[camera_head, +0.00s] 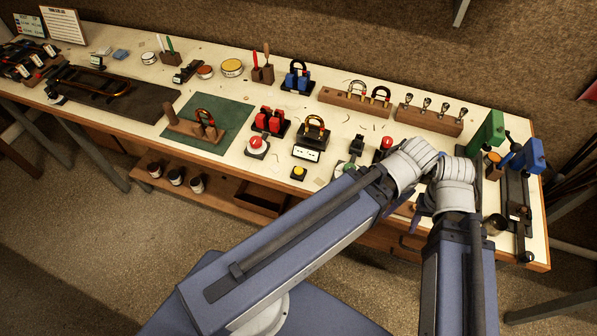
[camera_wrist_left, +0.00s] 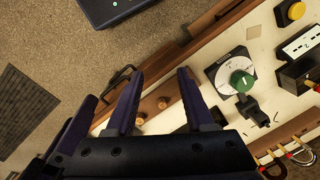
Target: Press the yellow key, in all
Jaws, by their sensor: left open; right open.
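The yellow key (camera_head: 298,172) is a round yellow button on a small black base, near the table's front edge. It also shows at the top right of the left wrist view (camera_wrist_left: 296,11), and nothing touches it. My left gripper (camera_wrist_left: 158,76) is open and empty, over the front edge beside the green dial, well apart from the yellow key. In the head view my arms mostly hide it. My right gripper (camera_head: 418,208) is open, partly hidden between the arm links, right of the key.
A green dial (camera_wrist_left: 240,80) stands between my left gripper and the yellow key. A red button (camera_head: 257,146) and a black meter box (camera_head: 310,147) stand close behind the key. The floor before the table is free.

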